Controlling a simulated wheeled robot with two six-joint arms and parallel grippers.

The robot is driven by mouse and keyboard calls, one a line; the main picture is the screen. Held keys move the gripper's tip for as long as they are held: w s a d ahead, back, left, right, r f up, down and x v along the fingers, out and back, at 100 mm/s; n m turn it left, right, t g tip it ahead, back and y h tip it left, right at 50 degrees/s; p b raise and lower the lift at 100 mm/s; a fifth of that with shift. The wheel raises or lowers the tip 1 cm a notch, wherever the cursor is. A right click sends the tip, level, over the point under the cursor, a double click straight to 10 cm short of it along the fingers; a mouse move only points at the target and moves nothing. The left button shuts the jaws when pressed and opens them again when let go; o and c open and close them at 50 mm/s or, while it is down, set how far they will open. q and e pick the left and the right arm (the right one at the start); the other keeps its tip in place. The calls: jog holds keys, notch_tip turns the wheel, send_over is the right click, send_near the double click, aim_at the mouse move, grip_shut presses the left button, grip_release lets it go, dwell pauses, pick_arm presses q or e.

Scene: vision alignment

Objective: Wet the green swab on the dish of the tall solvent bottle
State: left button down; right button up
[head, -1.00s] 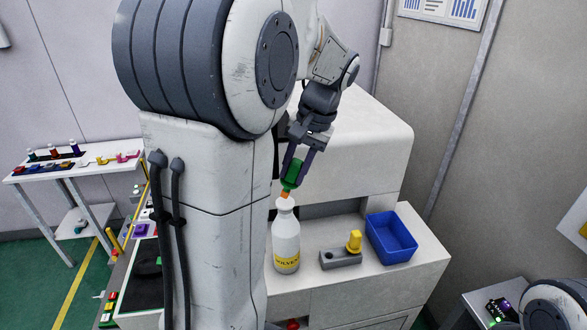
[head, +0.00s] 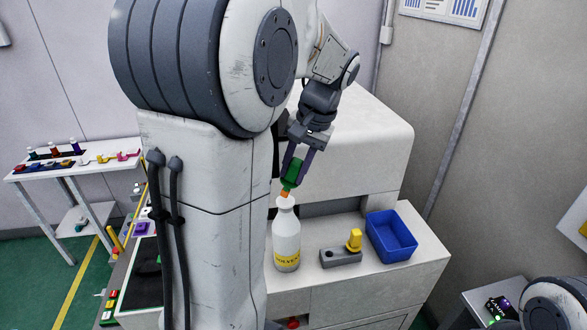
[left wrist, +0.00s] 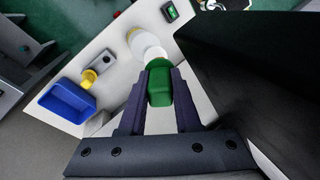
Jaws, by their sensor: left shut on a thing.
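The tall solvent bottle (head: 286,240) is white with a yellow label and stands upright on the light bench ledge. It also shows in the left wrist view (left wrist: 145,45), partly behind the swab. My left gripper (head: 292,172) is shut on the green swab (head: 291,174) right above the bottle. The swab points down, and its orange tip (head: 285,194) is at the bottle's top. I cannot tell whether the tip touches the dish there. In the left wrist view the green swab body (left wrist: 159,85) sits between both fingers (left wrist: 160,100). My right gripper is not seen.
A grey block with a yellow swab-like piece (head: 354,240) stands right of the bottle. A blue bin (head: 391,236) is further right on the ledge. The white machine housing (head: 370,145) rises behind. A side table (head: 75,165) with small coloured items is far left.

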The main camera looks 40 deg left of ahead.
pick_arm(q)
jog(key=shift+f+b, duration=0.7)
jog(key=shift+f, duration=0.4)
dwell(1.1)
jog(key=shift+f, duration=0.1)
dwell(1.3)
notch_tip(320, 180, up, 7)
jog(key=p, duration=0.6)
jog(key=shift+p, duration=0.4)
dwell(0.5)
